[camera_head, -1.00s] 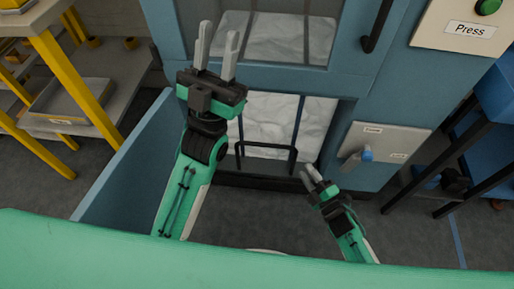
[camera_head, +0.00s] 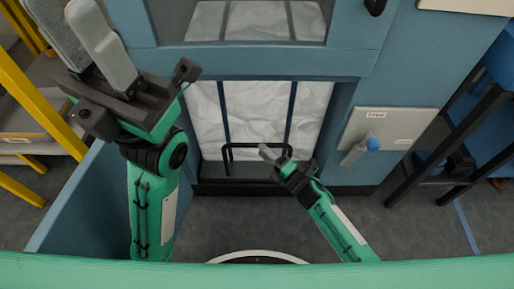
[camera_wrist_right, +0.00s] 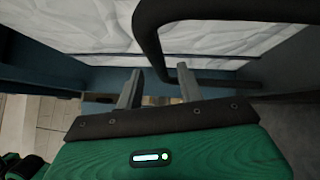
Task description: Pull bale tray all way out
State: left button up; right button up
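The bale tray (camera_head: 238,188) is a low black tray at the foot of the blue press, with a black handle bar (camera_head: 228,160) standing at its front. A white strapped bale (camera_head: 260,112) sits above it inside the lower opening. My right gripper (camera_head: 268,152) is at the handle's right part, fingers apart. In the right wrist view, the handle (camera_wrist_right: 148,32) bends down close in front of the spread fingers (camera_wrist_right: 158,86); I cannot tell whether they touch it. My left gripper (camera_head: 85,40) is raised at upper left, open and empty, away from the tray.
A blue side panel (camera_head: 75,195) stands at left, beside a yellow-framed shelf (camera_head: 30,80). A lever plate (camera_head: 390,135) with a blue-knobbed lever is right of the opening. A dark-framed rack (camera_head: 460,135) stands farther right. The grey floor before the tray is clear.

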aim_at(257, 144)
jog(key=shift+b+x, duration=0.45)
jog(key=shift+x, duration=1.55)
grip_shut()
